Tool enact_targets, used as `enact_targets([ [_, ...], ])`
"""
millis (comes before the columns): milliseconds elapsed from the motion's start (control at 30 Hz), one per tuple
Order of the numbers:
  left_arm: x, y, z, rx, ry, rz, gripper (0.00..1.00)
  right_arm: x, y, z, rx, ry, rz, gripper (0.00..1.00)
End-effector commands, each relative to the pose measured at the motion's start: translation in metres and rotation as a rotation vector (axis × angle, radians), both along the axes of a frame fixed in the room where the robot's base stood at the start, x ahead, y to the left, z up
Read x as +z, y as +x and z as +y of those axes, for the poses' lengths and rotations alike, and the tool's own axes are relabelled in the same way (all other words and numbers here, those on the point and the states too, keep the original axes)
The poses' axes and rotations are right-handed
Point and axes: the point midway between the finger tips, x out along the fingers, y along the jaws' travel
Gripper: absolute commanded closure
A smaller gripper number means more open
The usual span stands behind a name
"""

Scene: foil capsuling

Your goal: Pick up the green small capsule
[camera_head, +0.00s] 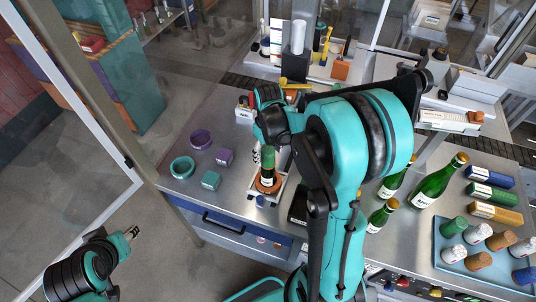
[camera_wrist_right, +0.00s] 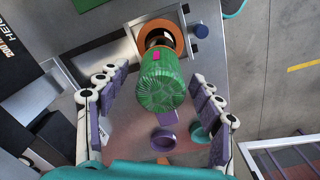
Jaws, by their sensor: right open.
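A green capsule (camera_head: 268,154) sits at the top of a dark labelled bottle in a small stand with an orange-brown ring (camera_head: 267,184). In the right wrist view the ribbed green capsule (camera_wrist_right: 162,82) is between the two spread fingers of my right gripper (camera_wrist_right: 158,92), with a gap on each side. In the head view my right gripper (camera_head: 268,132) is just above and around the capsule, partly hidden by its arm. Another green capsule (camera_head: 453,227) stands in the blue tray at the right. My left gripper (camera_head: 131,233) is off the table at lower left; its jaw state is unclear.
Purple (camera_head: 200,139) and teal (camera_head: 181,167) rings and small purple (camera_head: 224,157) and teal (camera_head: 211,181) boxes lie left of the stand. Green bottles (camera_head: 439,181) stand to the right. The blue tray (camera_head: 443,257) holds several white, brown and blue capsules.

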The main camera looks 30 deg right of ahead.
Motion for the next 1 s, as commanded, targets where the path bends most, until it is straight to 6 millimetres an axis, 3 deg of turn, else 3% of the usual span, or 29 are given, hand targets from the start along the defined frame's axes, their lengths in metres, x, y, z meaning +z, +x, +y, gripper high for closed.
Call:
enact_targets([
  [167,0.000,0.000,0.000,0.000,0.000,0.000,0.60,-0.020,0.000,0.000,0.000,0.000,0.000,0.34],
  [400,0.000,0.000,0.000,0.000,0.000,0.000,0.60,-0.022,0.000,0.000,0.000,0.000,0.000,0.34],
  [600,0.000,0.000,0.000,0.000,0.000,0.000,0.60,-0.021,0.000,0.000,0.000,0.000,0.000,0.67],
  [1000,0.000,0.000,0.000,0.000,0.000,0.000,0.60,-0.020,0.000,0.000,0.000,0.000,-0.001,0.67],
])
